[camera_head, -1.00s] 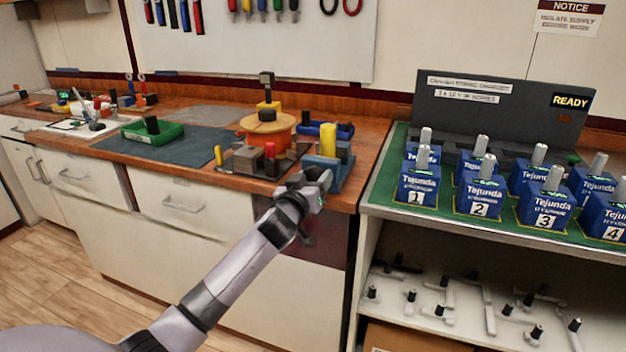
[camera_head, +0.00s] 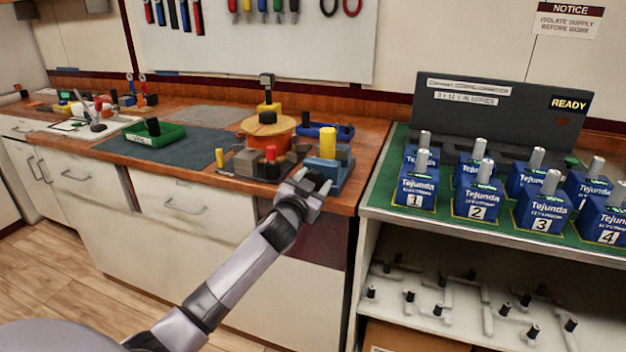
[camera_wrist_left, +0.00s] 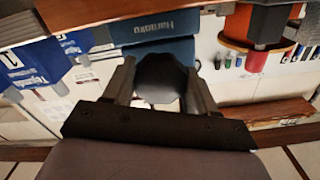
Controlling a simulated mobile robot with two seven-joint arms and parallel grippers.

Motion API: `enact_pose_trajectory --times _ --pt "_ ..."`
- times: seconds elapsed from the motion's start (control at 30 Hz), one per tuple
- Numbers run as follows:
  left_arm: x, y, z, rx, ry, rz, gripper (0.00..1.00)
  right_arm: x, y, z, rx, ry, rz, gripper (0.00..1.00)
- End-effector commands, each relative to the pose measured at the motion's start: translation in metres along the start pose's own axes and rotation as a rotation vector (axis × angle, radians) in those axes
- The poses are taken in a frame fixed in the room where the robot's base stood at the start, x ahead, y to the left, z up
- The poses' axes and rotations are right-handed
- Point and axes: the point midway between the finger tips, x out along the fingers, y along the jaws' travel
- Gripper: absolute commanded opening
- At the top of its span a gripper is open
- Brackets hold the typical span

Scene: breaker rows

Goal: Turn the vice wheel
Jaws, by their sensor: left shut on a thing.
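The blue vice (camera_head: 343,169) stands at the front right corner of the wooden bench, with a yellow cylinder (camera_head: 328,141) upright at it. My left gripper (camera_head: 317,184) is at the vice's front face, and the wheel is hidden there in the head view. In the left wrist view, the gripper's two fingers (camera_wrist_left: 161,88) are shut on a dark rounded part, which I take to be the vice wheel (camera_wrist_left: 160,76). The blue vice body (camera_wrist_left: 158,48), with white lettering above it, is right behind. My right gripper is not in view.
Left of the vice are grey blocks with red and black pegs (camera_head: 265,160), an orange round piece (camera_head: 267,131) and a green tray (camera_head: 153,134). A green-topped shelf (camera_head: 465,222) with numbered blue batteries stands close on the right.

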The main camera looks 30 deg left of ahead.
Motion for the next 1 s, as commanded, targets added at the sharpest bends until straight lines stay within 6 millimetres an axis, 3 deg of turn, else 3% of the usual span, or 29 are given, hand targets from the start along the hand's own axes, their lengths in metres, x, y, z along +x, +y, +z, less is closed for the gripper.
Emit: enact_pose_trajectory --times 0.6,1.0 --pt "0.000 -0.001 0.002 0.580 -0.006 0.002 0.26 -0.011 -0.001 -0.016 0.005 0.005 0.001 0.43" --pt "0.000 -0.001 0.003 0.828 -0.007 0.002 0.26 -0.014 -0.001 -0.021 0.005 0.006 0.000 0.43"
